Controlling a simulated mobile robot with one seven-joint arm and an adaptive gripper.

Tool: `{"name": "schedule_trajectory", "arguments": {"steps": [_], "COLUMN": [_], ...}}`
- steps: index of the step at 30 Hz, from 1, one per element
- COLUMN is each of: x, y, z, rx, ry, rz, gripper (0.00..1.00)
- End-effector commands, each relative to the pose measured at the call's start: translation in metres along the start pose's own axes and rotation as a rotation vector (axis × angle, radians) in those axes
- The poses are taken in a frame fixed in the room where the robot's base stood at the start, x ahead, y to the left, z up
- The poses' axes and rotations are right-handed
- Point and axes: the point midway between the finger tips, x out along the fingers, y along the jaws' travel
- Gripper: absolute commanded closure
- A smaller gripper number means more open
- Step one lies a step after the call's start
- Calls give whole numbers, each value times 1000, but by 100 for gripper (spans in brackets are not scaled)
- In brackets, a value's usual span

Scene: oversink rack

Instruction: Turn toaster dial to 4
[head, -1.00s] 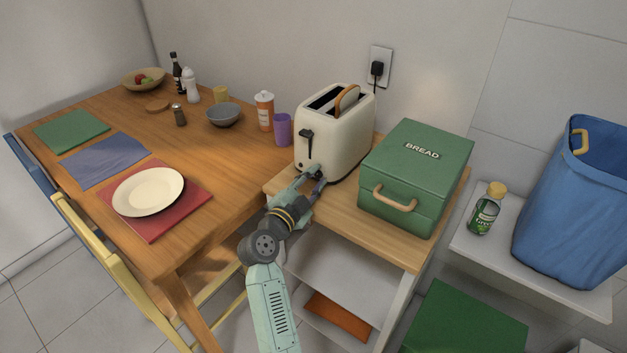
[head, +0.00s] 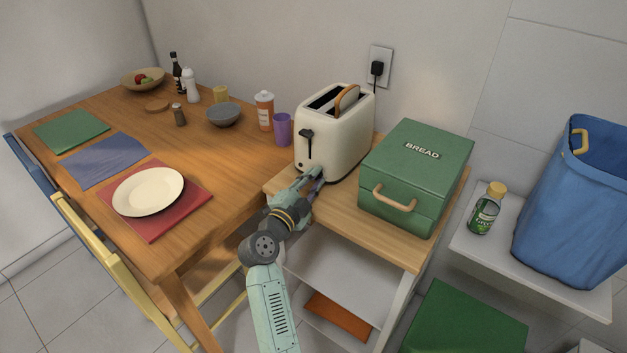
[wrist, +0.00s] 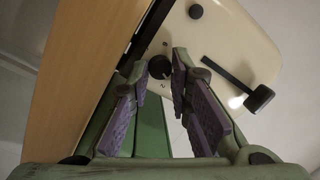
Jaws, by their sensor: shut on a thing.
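The cream toaster (head: 345,140) stands on the wooden-topped cabinet (head: 345,207) with a slice of bread (head: 346,100) in its slot. Its black lever (head: 308,142) is on the front face and also shows in the wrist view (wrist: 258,98). The round black dial (wrist: 160,67) sits low on that face, between my fingertips in the wrist view. My gripper (head: 317,177) is at the lower front of the toaster, shut on the dial, and hides it in the head view. The purple finger pads (wrist: 162,62) flank the dial. I cannot read its setting.
A green bread box (head: 415,180) stands close to the right of the toaster. The cord plugs into a wall outlet (head: 379,67) behind.

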Motion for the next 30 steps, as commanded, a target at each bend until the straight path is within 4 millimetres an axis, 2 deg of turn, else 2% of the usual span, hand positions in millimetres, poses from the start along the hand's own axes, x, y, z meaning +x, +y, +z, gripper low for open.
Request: {"name": "schedule_trajectory", "arguments": {"steps": [3,4,12,22,28,30], "x": [0,0,0,0,0,-16], "y": [0,0,0,0,-1,0], "z": [0,0,0,0,-1,2], "rx": [0,0,-1,-12,-131,-137], "ry": [-1,-1,-1,-1,-10,-15], "rz": [1,1,1,2,14,11], "gripper": [100,80,62,61,61,61]}}
